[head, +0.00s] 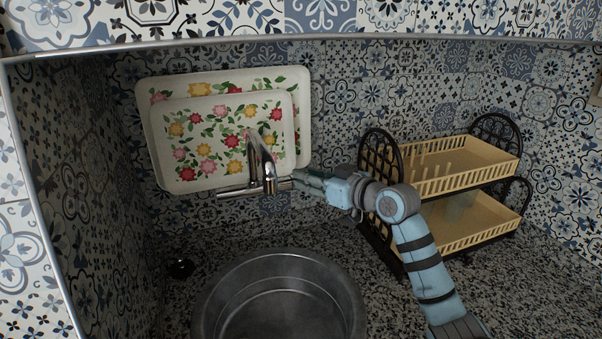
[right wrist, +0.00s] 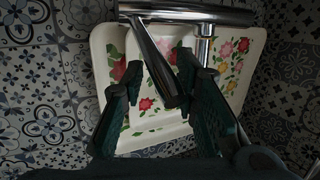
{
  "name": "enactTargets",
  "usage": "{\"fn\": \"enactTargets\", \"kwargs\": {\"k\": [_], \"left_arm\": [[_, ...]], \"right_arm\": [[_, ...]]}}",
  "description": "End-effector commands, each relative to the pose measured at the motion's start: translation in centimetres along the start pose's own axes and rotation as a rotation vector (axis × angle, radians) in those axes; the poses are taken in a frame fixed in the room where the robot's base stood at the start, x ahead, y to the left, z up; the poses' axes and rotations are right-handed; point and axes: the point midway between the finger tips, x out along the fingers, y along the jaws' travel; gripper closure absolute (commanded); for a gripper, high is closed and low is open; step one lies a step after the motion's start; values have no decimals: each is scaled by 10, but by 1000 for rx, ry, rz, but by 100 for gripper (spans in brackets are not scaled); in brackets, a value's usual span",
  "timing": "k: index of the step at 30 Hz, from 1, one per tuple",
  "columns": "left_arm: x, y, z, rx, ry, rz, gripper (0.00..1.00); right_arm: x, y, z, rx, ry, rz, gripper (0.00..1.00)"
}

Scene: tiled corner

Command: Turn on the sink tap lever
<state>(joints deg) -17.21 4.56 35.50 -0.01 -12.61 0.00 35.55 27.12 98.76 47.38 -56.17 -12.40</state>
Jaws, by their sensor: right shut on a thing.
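The chrome sink tap (head: 262,165) stands behind the round metal sink (head: 210,300) in the head view. Its lever (head: 283,186) sticks out to the right, towards my right gripper (head: 305,179). In the right wrist view, the chrome lever (right wrist: 158,62) runs down between the dark fingers of my right gripper (right wrist: 160,92). The gripper is shut on the lever near its end. The fingers partly hide the tap there. My left gripper is not in view.
Two floral trays (head: 156,95) lean against the tiled wall behind the tap. A two-tier dish rack (head: 495,165) stands to the right, close to my right arm. A small dark round object (head: 181,268) is on the speckled counter (head: 170,310), left of the sink.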

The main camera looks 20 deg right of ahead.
Motion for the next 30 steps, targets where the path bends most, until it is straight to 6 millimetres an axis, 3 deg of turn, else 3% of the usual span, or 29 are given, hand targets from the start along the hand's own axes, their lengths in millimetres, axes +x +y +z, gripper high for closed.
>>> {"fn": "enactTargets", "kwargs": {"k": [3,4,6,17,30], "left_arm": [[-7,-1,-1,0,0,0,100],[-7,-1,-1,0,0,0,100],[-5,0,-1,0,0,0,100],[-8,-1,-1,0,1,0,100],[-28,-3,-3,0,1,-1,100]], "right_arm": [[1,0,-8,1,2,-3,89],[2,0,-8,1,1,-3,73],[2,0,-6,1,1,-2,62],[-5,2,-5,0,-1,3,62],[-75,2,-5,-3,-3,2,62]]}}
